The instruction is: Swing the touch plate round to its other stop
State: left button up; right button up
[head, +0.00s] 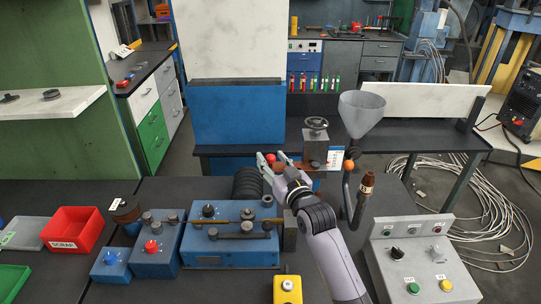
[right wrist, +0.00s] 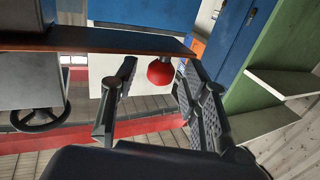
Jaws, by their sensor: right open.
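My right gripper (head: 272,161) is open, reaching away from me over the bench beyond the blue machine. A red ball knob (head: 271,158) shows between its fingertips. In the right wrist view the red knob (right wrist: 160,73) lies between the open fingers, closer to the right finger; I cannot tell whether it touches. The knob hangs just below a dark, brown-edged strip (right wrist: 130,43) in that view. I cannot clearly make out the touch plate or its stops; the gripper and arm hide part of that area. My left gripper is out of view.
A grey block with a handwheel (head: 316,125) and a grey funnel (head: 361,112) stand right of the gripper. A blue machine (head: 232,248) is in front, with a red scrap bin (head: 72,228) at left and a control box (head: 420,262) at right.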

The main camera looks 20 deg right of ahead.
jog(key=shift+w+a, duration=0.1)
jog(key=shift+w, duration=0.75)
jog(key=shift+c, duration=0.6)
grip_shut()
